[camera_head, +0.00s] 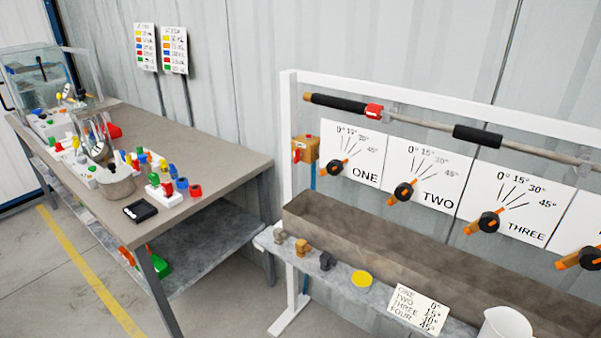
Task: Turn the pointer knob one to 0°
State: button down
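Pointer knob one (336,168) is a black round knob with an orange pointer bar, at the lower left of the white dial plate marked ONE (366,173). The plate has lines labelled 0°, 15° and 45°; the label between is hard to read. The orange bar lies tilted, its longer part toward the lower left; I cannot tell the exact angle it reads. A card (418,309) below lists ONE 0°, TWO 15°, THREE 30°, FOUR 45°. My gripper is not in view.
Knobs two (403,192) and three (488,222) and a fourth partly cut off stand to the right. An orange box (305,149) is close left of plate one. A brown trough (400,240) and a shelf run below. A cluttered table (222,152) stands left.

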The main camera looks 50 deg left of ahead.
aim_at(334, 167)
jog(key=u, duration=2.85)
jog(key=i, duration=0.4)
jog(key=u, duration=0.4)
